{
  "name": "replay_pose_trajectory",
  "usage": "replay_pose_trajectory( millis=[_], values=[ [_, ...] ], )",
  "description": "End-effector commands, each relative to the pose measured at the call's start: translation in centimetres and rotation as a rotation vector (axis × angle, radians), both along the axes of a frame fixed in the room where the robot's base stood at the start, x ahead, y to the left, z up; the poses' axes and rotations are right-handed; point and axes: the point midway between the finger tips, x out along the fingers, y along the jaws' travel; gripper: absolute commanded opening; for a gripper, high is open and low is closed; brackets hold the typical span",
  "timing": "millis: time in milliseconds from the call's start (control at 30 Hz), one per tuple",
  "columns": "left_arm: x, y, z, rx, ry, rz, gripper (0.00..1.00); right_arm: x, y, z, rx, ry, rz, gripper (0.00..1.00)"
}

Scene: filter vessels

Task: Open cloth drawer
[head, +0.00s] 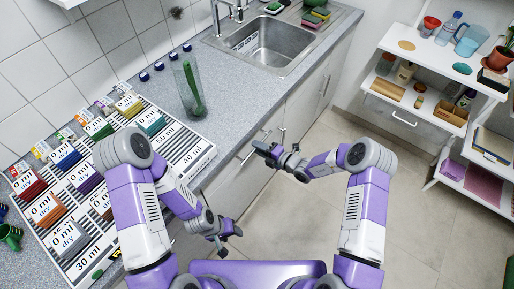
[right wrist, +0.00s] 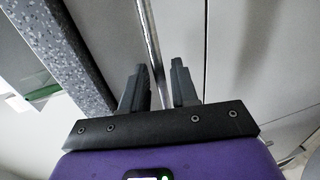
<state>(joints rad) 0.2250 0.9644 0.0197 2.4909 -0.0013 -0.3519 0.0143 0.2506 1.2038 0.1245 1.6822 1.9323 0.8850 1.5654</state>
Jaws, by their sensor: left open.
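A drawer front (head: 230,174) with a metal bar handle (head: 247,156) is in the cabinet under the grey counter. My right gripper (head: 266,149) is at this handle in the head view. In the right wrist view the handle bar (right wrist: 151,45) runs down towards the gap between my open right fingers (right wrist: 159,85). They are apart, one on each side of the bar's line, and I cannot tell whether either touches it. The drawer looks shut, and its contents are hidden. My left gripper (head: 221,240) is low beside the counter, open and empty.
The counter holds a striped labelled board (head: 198,150) with coloured blocks, a glass vessel (head: 187,88) with something green in it, and a sink (head: 268,48). A white shelf unit (head: 440,50) stands at right. The floor (head: 305,205) between is clear.

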Motion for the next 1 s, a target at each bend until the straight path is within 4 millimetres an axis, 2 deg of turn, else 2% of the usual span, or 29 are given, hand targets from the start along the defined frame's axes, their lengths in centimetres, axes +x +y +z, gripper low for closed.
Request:
replay_pose_trajectory(
  millis=[133, 400, 600, 1000],
  values=[
    [0.01, 0.00, -0.21, 0.000, 0.000, 0.000, 0.55, 0.56, 0.83, -0.25, -0.001, 0.000, 0.001, 0.29],
    [0.02, -0.01, -0.18, 0.000, 0.000, 0.000, 0.55, 0.63, 0.91, -0.23, -0.002, 0.001, 0.001, 0.29],
    [0.02, -0.01, -0.18, 0.000, 0.000, 0.000, 0.55, 0.62, 0.91, -0.22, -0.002, 0.001, 0.001, 0.00],
    [0.02, 0.00, -0.14, 0.000, 0.000, 0.000, 0.55, 0.49, 0.91, -0.21, -0.002, 0.000, 0.005, 0.00]
  ],
)
